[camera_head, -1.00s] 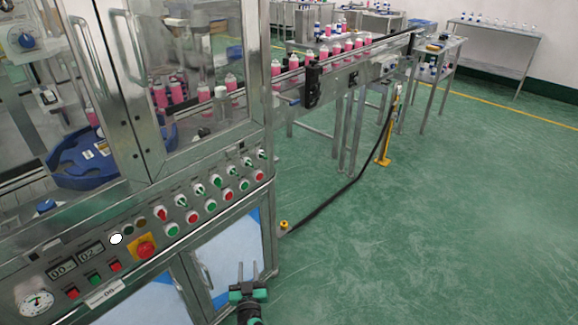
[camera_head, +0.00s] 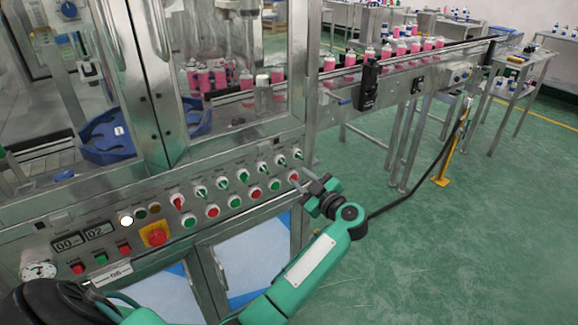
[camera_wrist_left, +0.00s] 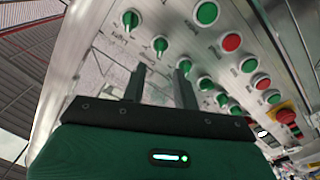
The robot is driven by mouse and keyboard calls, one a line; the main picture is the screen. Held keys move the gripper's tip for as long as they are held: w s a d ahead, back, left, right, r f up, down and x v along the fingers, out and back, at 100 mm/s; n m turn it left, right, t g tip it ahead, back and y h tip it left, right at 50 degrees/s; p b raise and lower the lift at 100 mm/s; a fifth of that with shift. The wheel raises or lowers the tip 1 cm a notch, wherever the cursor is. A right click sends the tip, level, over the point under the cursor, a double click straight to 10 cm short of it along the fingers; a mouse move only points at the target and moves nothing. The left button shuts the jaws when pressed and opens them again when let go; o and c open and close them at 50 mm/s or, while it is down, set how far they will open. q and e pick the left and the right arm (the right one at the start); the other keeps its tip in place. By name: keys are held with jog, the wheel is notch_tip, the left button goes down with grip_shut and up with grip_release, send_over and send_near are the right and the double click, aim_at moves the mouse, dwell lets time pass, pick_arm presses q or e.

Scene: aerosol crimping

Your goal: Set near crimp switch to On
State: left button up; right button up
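A row of rotary switches with green handles (camera_head: 243,175) runs along the upper part of the machine's sloped control panel. They also show in the wrist view, the largest one (camera_wrist_left: 130,19) at top left. Their labels are too small to read, so I cannot tell which is the near crimp switch. My left gripper (camera_head: 300,175) is in front of the panel's right end, by the last buttons. In the wrist view the left gripper's two dark fingers (camera_wrist_left: 159,84) are apart with nothing between them, close to the switch row. My right gripper is not in view.
Red and green push buttons (camera_head: 235,201) sit below the switches. A red emergency stop (camera_head: 157,235) on yellow is to the left. Glass doors stand above the panel. A conveyor (camera_head: 400,77) with pink bottles leads off right. The green floor at right is open.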

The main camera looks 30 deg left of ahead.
aim_at(284, 164)
pick_arm(q)
jog(key=x, duration=0.8)
jog(key=shift+a, duration=0.15)
grip_shut()
